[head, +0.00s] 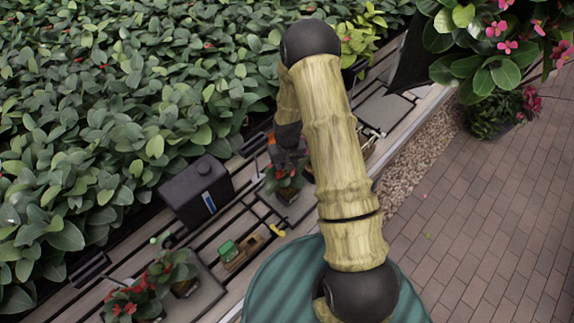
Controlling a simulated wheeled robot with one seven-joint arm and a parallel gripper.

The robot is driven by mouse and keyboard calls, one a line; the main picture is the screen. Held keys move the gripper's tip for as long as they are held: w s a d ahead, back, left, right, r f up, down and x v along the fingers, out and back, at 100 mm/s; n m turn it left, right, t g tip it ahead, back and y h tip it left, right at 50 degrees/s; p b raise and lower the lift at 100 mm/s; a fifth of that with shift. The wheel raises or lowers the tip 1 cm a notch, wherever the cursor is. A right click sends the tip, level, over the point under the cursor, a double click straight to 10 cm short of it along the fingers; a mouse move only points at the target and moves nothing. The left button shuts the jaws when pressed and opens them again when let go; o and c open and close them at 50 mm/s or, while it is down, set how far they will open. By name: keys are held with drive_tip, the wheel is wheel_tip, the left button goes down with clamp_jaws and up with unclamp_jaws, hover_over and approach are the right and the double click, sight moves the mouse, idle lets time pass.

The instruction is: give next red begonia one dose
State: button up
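A potted red begonia (286,178) stands on the slatted bench near the middle, directly below my gripper. My gripper (287,156) is dark and points down just over its leaves; its fingers are small and blend with the foliage, so their opening is unclear. An orange item (271,138) shows beside the gripper; I cannot tell whether it is held.
A black box (198,192) with a blue strip stands left of the begonia. A wooden holder (244,255) with a green item (228,250) and a small yellow item (277,230) lie nearer. Dense hedge (110,110) borders the bench; brick paving (490,220) is open at right.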

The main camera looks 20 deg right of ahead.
drive_tip(key=shift+w+r+p, duration=0.15)
drive_tip(key=shift+r+p, duration=1.4)
drive_tip(key=shift+r, duration=1.6)
drive_tip(key=shift+a+f, duration=0.1)
drive_tip(key=shift+s, duration=0.2)
